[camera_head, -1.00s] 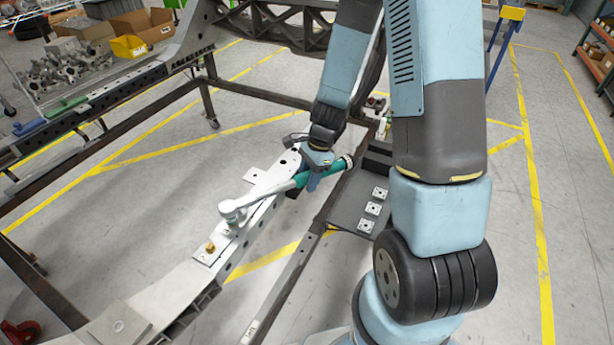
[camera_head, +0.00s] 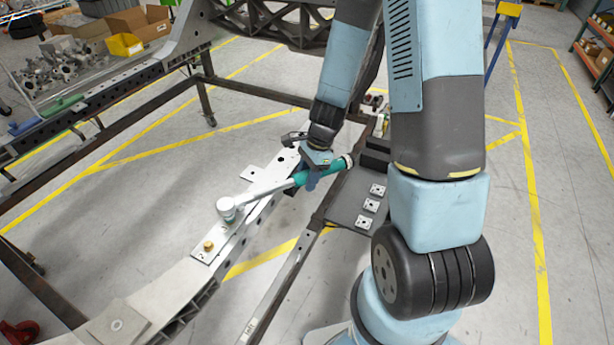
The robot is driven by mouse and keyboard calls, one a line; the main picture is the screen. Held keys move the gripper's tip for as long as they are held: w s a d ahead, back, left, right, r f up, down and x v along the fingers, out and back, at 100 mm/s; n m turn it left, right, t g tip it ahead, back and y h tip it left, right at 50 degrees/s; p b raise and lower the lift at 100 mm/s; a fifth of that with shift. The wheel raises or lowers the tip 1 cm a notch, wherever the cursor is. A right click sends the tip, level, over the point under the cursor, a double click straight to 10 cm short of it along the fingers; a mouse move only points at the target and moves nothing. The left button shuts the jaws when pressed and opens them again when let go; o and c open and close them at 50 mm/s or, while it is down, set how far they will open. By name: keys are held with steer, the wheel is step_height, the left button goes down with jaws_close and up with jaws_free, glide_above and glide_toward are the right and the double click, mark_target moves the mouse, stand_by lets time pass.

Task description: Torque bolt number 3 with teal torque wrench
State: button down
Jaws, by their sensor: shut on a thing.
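The teal torque wrench (camera_head: 332,167) has a teal handle, a pale shaft and a white round head. My gripper (camera_head: 311,180) is shut on the teal handle. The wrench head (camera_head: 227,207) is over a plate (camera_head: 203,251) on the pale chassis rail, at the plate's upper end. Whether the head sits on a bolt is hidden beneath it. A brass bolt (camera_head: 208,246) stands uncovered on the same plate, nearer the camera, with a small mark beside it that I cannot read surely.
Another plate (camera_head: 262,170) with holes lies farther up the rail. A dark shelf (camera_head: 347,203) to the right holds several small square plates (camera_head: 370,205).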

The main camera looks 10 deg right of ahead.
steer(key=shift+r, duration=1.1)
stand_by(0.5)
steer(key=shift+r, duration=2.35)
